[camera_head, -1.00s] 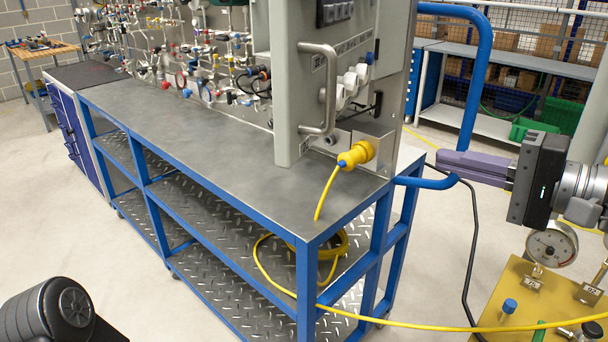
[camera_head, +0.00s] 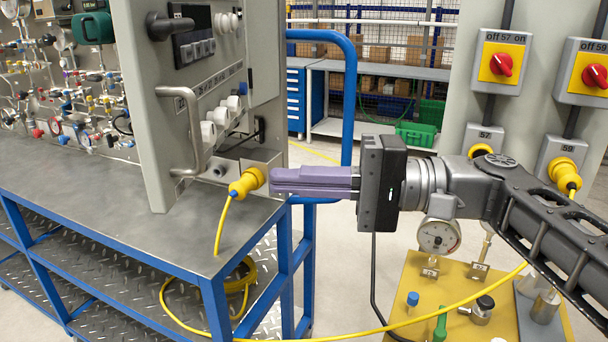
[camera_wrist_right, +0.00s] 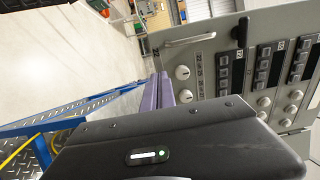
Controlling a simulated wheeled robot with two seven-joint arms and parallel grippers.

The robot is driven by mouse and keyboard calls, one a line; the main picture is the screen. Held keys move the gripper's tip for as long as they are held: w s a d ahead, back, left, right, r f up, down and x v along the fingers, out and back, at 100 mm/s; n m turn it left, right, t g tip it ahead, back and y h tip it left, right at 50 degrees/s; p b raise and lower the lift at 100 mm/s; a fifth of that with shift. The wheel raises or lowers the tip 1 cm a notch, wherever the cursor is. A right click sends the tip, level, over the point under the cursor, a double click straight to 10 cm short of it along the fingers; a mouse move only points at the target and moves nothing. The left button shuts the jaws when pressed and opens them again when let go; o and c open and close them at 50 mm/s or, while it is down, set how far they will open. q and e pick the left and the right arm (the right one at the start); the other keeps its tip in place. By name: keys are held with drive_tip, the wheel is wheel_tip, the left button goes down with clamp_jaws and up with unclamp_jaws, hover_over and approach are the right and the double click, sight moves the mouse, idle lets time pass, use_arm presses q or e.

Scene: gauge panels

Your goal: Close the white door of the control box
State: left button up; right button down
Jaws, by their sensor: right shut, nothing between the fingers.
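The control box (camera_head: 143,126) is a tall light-grey cabinet on the metal bench, with a bar handle (camera_head: 194,128), black buttons and white knobs. In the right wrist view its handle (camera_wrist_right: 190,40), knobs and button rows show beyond the fingers. I cannot tell a separate white door apart from the grey panel, nor how far it stands open. My right gripper (camera_head: 274,181) is shut and empty, its purple fingers pointing left. In the head view its tips appear just right of a yellow plug (camera_head: 247,183) at the box's foot; contact is not clear. My left gripper is out of view.
The bench (camera_head: 120,235) has a blue frame. A yellow cable (camera_head: 222,225) hangs from the plug and runs right towards a yellow gauge plate (camera_head: 420,275). A blue tube rail (camera_head: 348,100) rises behind my fingers. Red switches (camera_head: 501,65) stand at right.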

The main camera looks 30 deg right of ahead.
drive_tip(key=p+x, duration=0.2)
drive_tip(key=x, duration=0.8)
drive_tip(key=shift+w+a, duration=0.15)
drive_tip(key=shift+a, duration=0.05)
drive_tip(key=shift+w+a, duration=0.1)
